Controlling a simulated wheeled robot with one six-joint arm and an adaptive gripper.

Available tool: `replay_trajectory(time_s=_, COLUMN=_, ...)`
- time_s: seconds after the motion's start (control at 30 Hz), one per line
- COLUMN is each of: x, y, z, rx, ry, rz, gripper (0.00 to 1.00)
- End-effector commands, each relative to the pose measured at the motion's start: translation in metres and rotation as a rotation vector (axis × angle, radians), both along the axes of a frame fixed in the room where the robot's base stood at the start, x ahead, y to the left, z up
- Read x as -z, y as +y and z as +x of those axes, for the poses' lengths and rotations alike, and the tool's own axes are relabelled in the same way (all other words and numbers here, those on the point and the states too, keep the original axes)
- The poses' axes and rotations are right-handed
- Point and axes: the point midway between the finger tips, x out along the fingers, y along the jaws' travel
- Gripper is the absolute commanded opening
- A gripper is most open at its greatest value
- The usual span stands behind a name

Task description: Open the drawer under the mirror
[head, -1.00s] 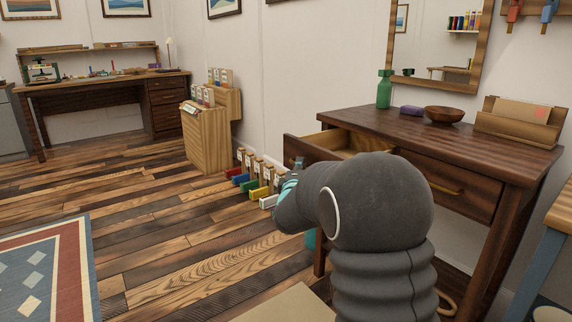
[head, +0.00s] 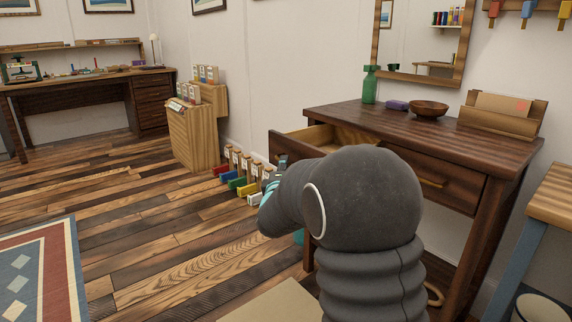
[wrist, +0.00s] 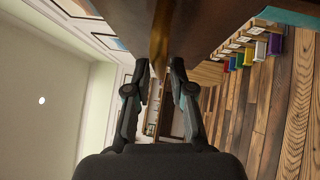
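The mirror (head: 420,40) hangs on the wall above a dark wooden console table (head: 390,125) with two drawers side by side. The left drawer (head: 322,134) stands pulled out, its inside partly visible. The right drawer (head: 440,182) is closed. My gripper (wrist: 160,66) is at the left drawer's front; in the head view my arm hides most of it. In the wrist view its fingers are drawn in on both sides of the drawer's brass-coloured handle (wrist: 159,42). They appear closed on it, though the contact itself is hard to see.
A green bottle (head: 370,87), a purple item (head: 396,105), a wooden bowl (head: 429,109) and a letter holder (head: 502,116) stand on the tabletop. The plank floor left of my arm is open up to the rug (head: 40,275).

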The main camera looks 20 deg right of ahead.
Motion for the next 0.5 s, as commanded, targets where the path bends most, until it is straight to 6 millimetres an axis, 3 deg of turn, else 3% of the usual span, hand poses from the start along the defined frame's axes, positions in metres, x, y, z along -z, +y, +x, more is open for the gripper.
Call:
replay_trajectory(time_s=0.3, x=0.008, y=0.022, z=-0.06, rx=0.002, ry=-0.001, rz=0.0, gripper=0.23)
replay_trajectory(time_s=0.5, x=0.012, y=0.031, z=-0.085, rx=0.004, ry=-0.001, rz=0.0, gripper=0.23)
